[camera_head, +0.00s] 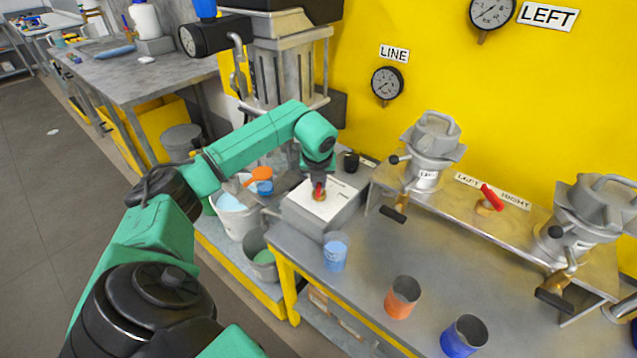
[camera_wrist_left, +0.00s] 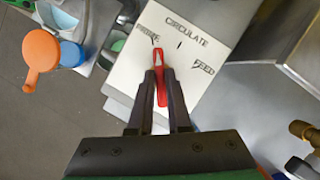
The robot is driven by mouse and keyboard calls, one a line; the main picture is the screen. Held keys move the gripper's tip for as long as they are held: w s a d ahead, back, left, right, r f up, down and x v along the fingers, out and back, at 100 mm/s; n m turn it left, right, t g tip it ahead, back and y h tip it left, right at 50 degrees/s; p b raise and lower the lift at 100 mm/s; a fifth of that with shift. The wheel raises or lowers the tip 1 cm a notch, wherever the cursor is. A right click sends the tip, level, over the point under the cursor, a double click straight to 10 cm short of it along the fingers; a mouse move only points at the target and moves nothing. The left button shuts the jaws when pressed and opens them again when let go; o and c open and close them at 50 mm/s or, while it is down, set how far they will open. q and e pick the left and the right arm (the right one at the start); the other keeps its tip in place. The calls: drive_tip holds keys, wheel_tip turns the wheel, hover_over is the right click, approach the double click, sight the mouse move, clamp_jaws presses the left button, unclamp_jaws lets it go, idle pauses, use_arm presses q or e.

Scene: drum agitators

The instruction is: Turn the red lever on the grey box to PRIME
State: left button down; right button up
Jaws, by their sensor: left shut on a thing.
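The grey box (camera_head: 335,205) stands at the left end of the bench, with a white plate on top. In the left wrist view the plate (camera_wrist_left: 196,45) reads PRIME at left, CIRCULATE in the middle and FEED at right. The red lever (camera_wrist_left: 161,88) lies between the fingers of my left gripper (camera_wrist_left: 160,72), which is shut on it. The lever's visible end points up the picture, close to the PRIME mark. In the head view the lever (camera_head: 319,191) shows just below my left gripper (camera_head: 318,182). My right gripper is not in view.
A blue cup (camera_head: 335,252), an orange cup (camera_head: 402,297) and a dark blue cup (camera_head: 463,336) stand on the bench. Another red lever (camera_head: 491,197) sits between two metal vessels at right. Buckets (camera_head: 238,215) and an orange scoop (camera_wrist_left: 40,52) are left of the box.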

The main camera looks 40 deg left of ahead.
use_arm(q)
drive_tip(key=shift+w+n+y, duration=0.1)
drive_tip(key=shift+n+y, duration=0.2)
drive_tip(key=shift+n, duration=0.6)
drive_tip(key=c, duration=0.9)
unclamp_jaws()
drive_tip(key=shift+o, duration=0.2)
drive_tip(key=b+v, duration=0.2)
drive_tip(key=v, duration=1.2)
drive_tip(key=shift+d+r, duration=0.2)
drive_tip(key=shift+r, duration=0.2)
drive_tip(key=shift+w, duration=0.15)
